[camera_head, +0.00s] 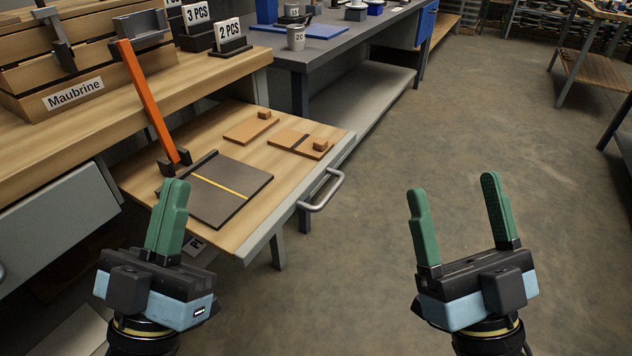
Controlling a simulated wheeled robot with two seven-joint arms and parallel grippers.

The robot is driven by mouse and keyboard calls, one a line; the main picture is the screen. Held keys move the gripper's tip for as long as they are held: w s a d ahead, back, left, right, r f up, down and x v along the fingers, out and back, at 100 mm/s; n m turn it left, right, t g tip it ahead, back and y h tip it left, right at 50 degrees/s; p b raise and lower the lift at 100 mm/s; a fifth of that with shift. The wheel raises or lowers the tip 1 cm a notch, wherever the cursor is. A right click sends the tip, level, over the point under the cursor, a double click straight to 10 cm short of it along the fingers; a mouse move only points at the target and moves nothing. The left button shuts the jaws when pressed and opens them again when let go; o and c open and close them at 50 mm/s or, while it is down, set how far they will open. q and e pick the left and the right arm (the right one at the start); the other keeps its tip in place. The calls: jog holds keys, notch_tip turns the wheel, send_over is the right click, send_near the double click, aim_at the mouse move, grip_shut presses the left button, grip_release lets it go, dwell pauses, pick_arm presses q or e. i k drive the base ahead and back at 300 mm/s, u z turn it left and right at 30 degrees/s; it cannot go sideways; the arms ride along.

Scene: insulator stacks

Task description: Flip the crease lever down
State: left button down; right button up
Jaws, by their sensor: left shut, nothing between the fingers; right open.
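The crease lever (148,98) is a long orange bar standing up, tilted to the left, with its foot at a dark hinge block (173,163). The hinge sits at the back left corner of a dark square plate (235,200) with a yellow line across it. The plate lies on a pulled-out wooden drawer board. My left gripper (175,185) is shut and empty, in front of the plate's left side in the picture and apart from the lever. My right gripper (452,192) is open and empty over the floor, to the right of the drawer.
Thin wooden boards with small blocks (300,142) lie behind the plate on the drawer board. The drawer's metal handle (322,190) sticks out to the right. A wooden box labelled Maubrine (75,93) and PCS signs (229,36) stand on the bench.

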aim_at(120, 50)
jog(key=z, duration=0.4)
jog(key=k, duration=0.9)
jog(key=u, duration=0.65)
jog(key=i, duration=1.05)
